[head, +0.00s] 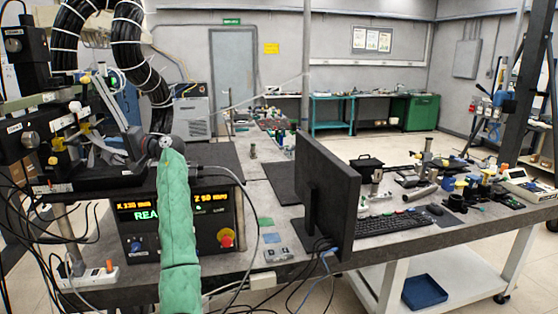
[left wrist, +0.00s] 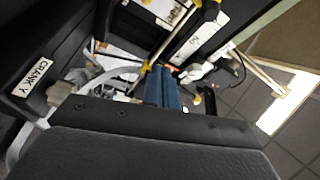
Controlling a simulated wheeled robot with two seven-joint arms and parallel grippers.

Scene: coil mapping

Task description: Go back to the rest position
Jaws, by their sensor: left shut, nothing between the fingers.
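My left arm (head: 178,220), in a green sleeve, rises from the bottom of the head view in front of a control box. Its wrist end is beside the black stage apparatus (head: 95,180) on the left of the bench. In the left wrist view the blue fingers of my left gripper (left wrist: 163,82) are together, with nothing seen between them. Beyond them are white labelled parts and yellow knobs of the apparatus; I cannot tell whether the fingers touch any. A dark part labelled "CRANK Y" (left wrist: 38,80) is at left. My right gripper is in neither view.
The control box (head: 215,215) has a lit display and a red button (head: 226,239). A monitor (head: 325,195) and keyboard (head: 393,223) stand to the right. Loose cables (head: 320,268) hang at the front. A power strip (head: 90,278) is at lower left. Black hoses (head: 125,50) arch above.

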